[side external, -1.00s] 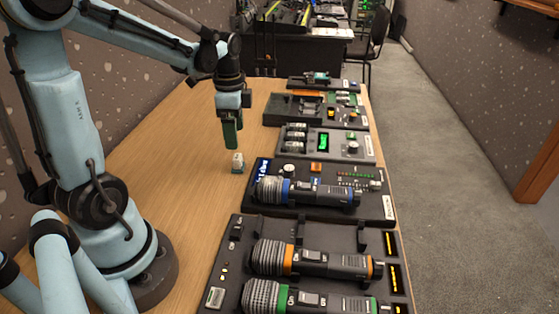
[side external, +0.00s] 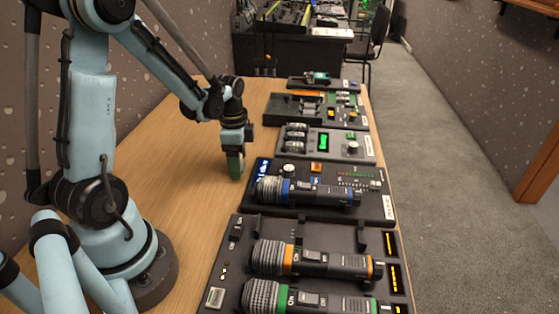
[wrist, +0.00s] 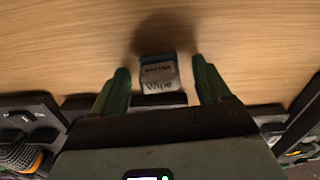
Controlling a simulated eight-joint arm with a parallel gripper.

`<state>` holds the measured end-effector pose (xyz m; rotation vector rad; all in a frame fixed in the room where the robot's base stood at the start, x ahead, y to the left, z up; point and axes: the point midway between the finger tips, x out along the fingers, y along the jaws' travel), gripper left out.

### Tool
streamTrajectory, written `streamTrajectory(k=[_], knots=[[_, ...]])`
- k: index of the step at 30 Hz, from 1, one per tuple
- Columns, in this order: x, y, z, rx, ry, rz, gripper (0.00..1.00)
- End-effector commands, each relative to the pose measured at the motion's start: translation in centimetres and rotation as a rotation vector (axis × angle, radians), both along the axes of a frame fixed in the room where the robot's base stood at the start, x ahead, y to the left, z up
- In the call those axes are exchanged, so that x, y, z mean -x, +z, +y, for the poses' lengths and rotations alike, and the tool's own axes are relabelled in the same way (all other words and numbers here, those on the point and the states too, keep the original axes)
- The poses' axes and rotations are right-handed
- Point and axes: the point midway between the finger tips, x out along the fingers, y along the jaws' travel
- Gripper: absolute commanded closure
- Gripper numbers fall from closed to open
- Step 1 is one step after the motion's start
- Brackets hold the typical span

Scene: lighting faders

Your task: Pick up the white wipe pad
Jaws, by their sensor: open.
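My gripper is open. In the side view my gripper (side external: 235,172) points down and is low at the table, left of the microphone panels. There the pad is hidden behind the fingers.
A black panel with a blue-ringed microphone (side external: 305,191) lies just right of my gripper. A nearer black rack (side external: 235,262) holds orange- and green-ringed microphones. More device panels (side external: 340,146) line the table's right side. The wooden table (side external: 185,190) is clear to the left.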

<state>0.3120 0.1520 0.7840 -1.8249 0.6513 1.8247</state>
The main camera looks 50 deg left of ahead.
Motion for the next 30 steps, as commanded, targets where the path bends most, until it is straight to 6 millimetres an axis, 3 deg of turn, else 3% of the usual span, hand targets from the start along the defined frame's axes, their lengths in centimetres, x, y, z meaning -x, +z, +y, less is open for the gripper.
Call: streamTrajectory(k=[7, 19, 30], knots=[[0.0, -0.1, 0.0, 0.0, 0.0, 0.0, 0.23], [0.01, -0.07, -0.01, 0.0, 0.0, 0.0, 0.83], [0.01, 0.37, -0.01, 0.0, 0.0, 0.0, 0.83]])
